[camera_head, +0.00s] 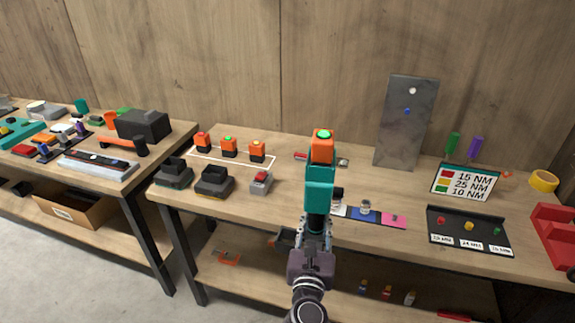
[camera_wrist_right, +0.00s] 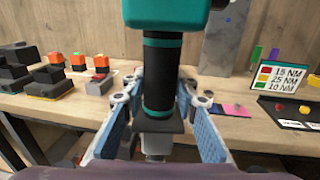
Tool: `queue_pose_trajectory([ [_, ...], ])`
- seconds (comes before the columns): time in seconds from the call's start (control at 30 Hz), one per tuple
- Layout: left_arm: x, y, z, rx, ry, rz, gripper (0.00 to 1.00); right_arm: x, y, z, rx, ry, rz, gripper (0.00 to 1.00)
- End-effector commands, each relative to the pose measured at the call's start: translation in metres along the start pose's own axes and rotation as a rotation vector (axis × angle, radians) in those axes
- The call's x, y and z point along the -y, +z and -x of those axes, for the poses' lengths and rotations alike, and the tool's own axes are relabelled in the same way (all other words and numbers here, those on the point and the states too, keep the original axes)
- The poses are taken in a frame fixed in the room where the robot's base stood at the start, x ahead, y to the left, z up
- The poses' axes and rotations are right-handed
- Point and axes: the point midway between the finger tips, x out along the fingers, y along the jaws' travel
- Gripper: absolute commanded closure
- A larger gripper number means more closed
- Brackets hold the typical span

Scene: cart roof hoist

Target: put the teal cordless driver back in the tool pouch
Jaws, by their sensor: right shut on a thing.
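The teal cordless driver (camera_head: 320,190) is held up in front of the bench, with an orange block with a green top at its upper end. In the right wrist view its teal body (camera_wrist_right: 165,12) is cut off by the top edge, and its black grip stands between the blue fingers. My right gripper (camera_head: 316,228) is shut on this black grip; it also shows in the right wrist view (camera_wrist_right: 158,105). My left gripper is not in view. I cannot make out a tool pouch in either view.
On the workbench (camera_head: 240,200), several orange blocks (camera_head: 228,146) stand behind dark docks (camera_head: 213,181). A torque sign (camera_head: 466,183), a dark labelled tray (camera_head: 468,230) and a red rack (camera_head: 556,235) are at right. An upright grey metal plate (camera_head: 405,125) stands at the back. Another bench is at left.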

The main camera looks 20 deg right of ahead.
Motion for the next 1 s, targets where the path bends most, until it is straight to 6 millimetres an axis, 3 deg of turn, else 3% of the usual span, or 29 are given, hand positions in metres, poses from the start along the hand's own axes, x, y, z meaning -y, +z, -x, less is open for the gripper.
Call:
queue_pose_trajectory([
  [0.03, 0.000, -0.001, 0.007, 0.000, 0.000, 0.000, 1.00, -0.009, 0.015, -0.013, 0.011, -0.018, -0.005, 1.00],
  [0.4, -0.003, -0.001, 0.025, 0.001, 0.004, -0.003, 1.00, -0.067, 0.066, -0.071, 0.009, -0.114, -0.004, 1.00],
  [0.63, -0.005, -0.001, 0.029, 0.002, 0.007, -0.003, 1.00, -0.084, 0.083, -0.084, 0.007, -0.134, -0.003, 1.00],
  [1.0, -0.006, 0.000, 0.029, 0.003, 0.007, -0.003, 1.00, -0.086, 0.084, -0.085, 0.007, -0.136, -0.002, 1.00],
])
